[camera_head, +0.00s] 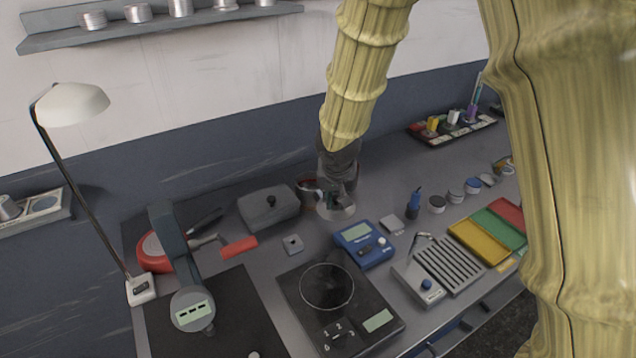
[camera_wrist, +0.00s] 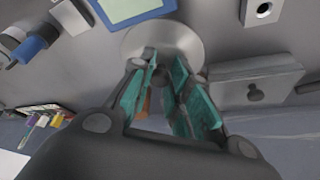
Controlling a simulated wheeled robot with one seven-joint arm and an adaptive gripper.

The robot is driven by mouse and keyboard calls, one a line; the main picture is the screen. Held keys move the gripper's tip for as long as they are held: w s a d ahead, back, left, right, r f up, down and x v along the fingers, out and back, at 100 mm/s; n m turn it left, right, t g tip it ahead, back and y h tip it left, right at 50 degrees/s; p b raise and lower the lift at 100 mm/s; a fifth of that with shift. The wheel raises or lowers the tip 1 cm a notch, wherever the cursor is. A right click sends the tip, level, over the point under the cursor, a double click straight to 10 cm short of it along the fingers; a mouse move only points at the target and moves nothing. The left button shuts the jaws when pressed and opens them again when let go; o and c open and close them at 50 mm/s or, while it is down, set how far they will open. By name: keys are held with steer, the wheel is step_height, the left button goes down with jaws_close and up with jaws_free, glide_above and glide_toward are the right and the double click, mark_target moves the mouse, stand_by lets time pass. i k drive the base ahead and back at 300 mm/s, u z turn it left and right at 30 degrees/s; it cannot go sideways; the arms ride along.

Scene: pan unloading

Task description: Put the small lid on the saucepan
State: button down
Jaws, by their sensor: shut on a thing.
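My gripper (camera_head: 337,200) is at the back middle of the bench, with its fingers closed on the small lid. The lid is a pale grey disc (camera_head: 345,214); in the wrist view, it (camera_wrist: 188,33) lies just beyond the teal fingertips (camera_wrist: 168,72), which hide most of its knob. I cannot tell whether it touches the bench. A small reddish pot (camera_head: 306,188) stands just left of and behind my gripper, partly hidden by it. A red round vessel (camera_head: 152,258) is at the left, partly behind a dark stand, with a red handle (camera_head: 238,248) near it. I cannot tell which is the saucepan.
A grey rectangular dish with a black knob (camera_head: 266,212) stands left of my gripper. A blue meter (camera_head: 352,247) and a black hotplate (camera_head: 296,290) are in front. A dark stand (camera_head: 170,240) and a lamp (camera_head: 72,104) rise at the left. Coloured trays (camera_head: 482,243) are at the right.

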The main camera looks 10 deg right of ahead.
mark_target(310, 180)
steer(key=k, duration=0.95)
steer(key=z, duration=1.6)
steer(key=i, duration=1.8)
steer(key=u, duration=2.75)
